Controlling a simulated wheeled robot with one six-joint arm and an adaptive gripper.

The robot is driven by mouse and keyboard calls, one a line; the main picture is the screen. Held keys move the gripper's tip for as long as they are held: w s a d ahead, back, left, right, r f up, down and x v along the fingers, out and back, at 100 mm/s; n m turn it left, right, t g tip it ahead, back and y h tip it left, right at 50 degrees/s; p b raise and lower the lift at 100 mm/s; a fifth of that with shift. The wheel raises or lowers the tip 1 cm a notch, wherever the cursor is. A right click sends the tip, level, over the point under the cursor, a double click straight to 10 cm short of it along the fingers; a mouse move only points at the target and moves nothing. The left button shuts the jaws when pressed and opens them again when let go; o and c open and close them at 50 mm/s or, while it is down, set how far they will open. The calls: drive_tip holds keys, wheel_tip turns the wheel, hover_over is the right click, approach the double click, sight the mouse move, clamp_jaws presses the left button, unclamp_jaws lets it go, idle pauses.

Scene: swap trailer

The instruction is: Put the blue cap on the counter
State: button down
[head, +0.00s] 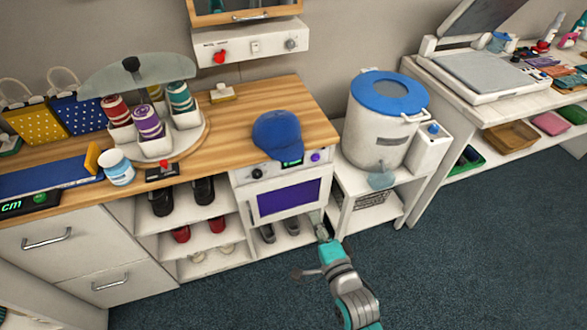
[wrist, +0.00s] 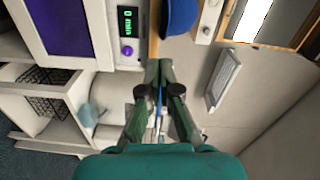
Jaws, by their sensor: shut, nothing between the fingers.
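The blue cap (head: 278,135) lies on the wooden counter (head: 235,121) at its right front edge, above the small oven with the purple window. Part of the cap also shows at the top of the wrist view (wrist: 180,17). My gripper (head: 322,234) is in front of the shelving, lower than the cap and to its right, apart from it. In the wrist view my gripper (wrist: 160,66) has its fingers together with nothing seen held between them, and the cap is beyond the fingertips.
A white drum with a blue lid (head: 385,120) stands on a low shelf to the right. Dark floor (head: 450,250) is open at the lower right.

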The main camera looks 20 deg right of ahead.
drive_tip(key=w+r+m, duration=0.1)
drive_tip(key=w, duration=0.3)
approach(288, 158)
drive_tip(key=w, duration=0.5)
drive_tip(key=shift+w+f, duration=0.25)
drive_tip(key=shift+w, duration=0.05)
drive_tip(key=w, duration=0.7)
drive_tip(key=shift+w, duration=0.15)
idle(0.3)
